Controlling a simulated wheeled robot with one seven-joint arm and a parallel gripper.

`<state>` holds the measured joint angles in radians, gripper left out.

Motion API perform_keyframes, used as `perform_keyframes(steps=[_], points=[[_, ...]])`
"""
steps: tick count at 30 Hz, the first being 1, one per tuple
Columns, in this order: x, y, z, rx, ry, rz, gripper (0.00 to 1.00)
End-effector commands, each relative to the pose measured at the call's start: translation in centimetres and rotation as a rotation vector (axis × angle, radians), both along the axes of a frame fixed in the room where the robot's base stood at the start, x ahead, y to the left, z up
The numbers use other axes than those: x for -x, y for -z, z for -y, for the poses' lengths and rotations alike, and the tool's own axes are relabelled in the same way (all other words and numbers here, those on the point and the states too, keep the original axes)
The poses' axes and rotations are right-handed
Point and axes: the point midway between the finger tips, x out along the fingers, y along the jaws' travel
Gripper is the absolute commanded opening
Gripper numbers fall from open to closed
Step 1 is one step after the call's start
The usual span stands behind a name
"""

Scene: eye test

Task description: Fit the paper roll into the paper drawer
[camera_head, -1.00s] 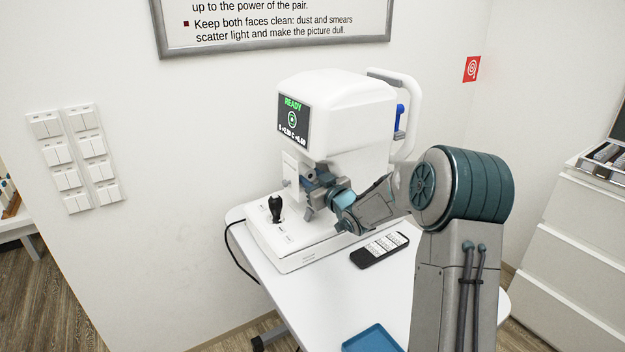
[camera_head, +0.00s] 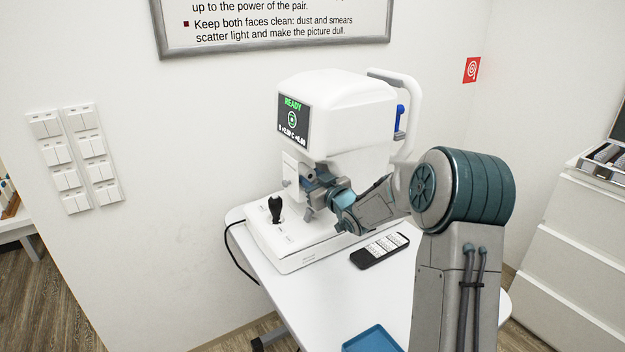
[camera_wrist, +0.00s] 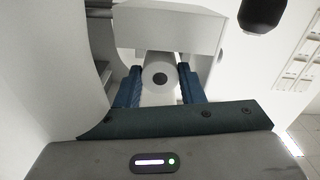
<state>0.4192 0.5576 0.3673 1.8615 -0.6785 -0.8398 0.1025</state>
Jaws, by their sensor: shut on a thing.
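The paper roll (camera_wrist: 159,78) is white with a dark core hole. In the wrist view it sits between the two blue fingers of my gripper (camera_wrist: 160,92), which is shut on it. Behind and above it is a white box-like part of the machine, and I cannot tell whether the roll touches it. In the head view my gripper (camera_head: 313,190) is at the front of the white eye-test machine (camera_head: 345,110), below its READY screen. The roll is hidden there. I cannot clearly make out the paper drawer (camera_head: 293,170); a small white part projects at the machine's front, left of my gripper.
The machine's base carries a black joystick (camera_head: 275,208). A dark remote (camera_head: 379,250) lies on the white table (camera_head: 330,305) beside the base, below my arm. A blue tray (camera_head: 372,340) is at the near edge. A white drawer cabinet (camera_head: 570,250) stands at right.

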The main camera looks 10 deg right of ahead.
Motion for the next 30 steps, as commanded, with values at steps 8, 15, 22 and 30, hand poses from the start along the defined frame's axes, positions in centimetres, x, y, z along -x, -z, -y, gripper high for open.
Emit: perform_keyframes(steps=[8, 15, 22, 30], points=[[0.0, 0.16, 0.0, 0.0, 0.0, 0.0, 0.22], [0.0, 0.64, 0.0, 0.001, 0.0, 0.0, 0.22], [0.0, 0.83, 0.0, 0.001, 0.0, 0.0, 0.22], [0.0, 0.79, 0.0, 0.0, 0.0, 0.0, 0.55]])
